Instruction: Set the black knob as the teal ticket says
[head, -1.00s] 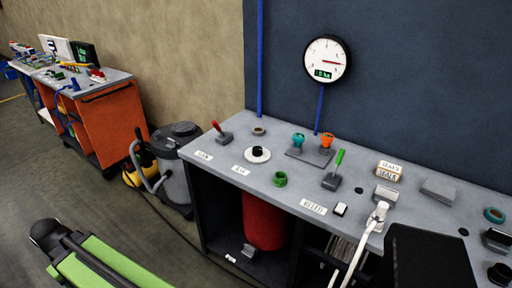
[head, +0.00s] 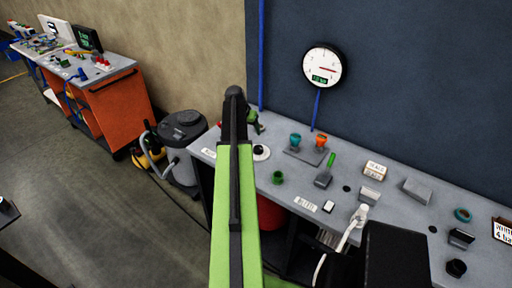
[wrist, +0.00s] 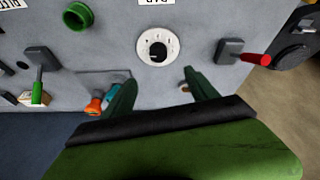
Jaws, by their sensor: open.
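The black knob (head: 259,150) sits on a round white dial on the grey bench, partly beside my arm in the head view. In the wrist view the black knob (wrist: 157,51) is in the upper middle, its dial plate around it. My gripper (wrist: 160,90) is open and empty; its two green fingers point toward the knob, which shows beyond and between the tips. In the head view my gripper (head: 255,122) is over the bench's back left, behind the dial. I cannot make out a teal ticket in either view.
A green ring (wrist: 78,16) and teal and orange valve knobs (head: 295,140) stand close by. A gauge (head: 322,66) hangs on the wall. A partly cut-off sign (head: 502,232) stands at the right edge.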

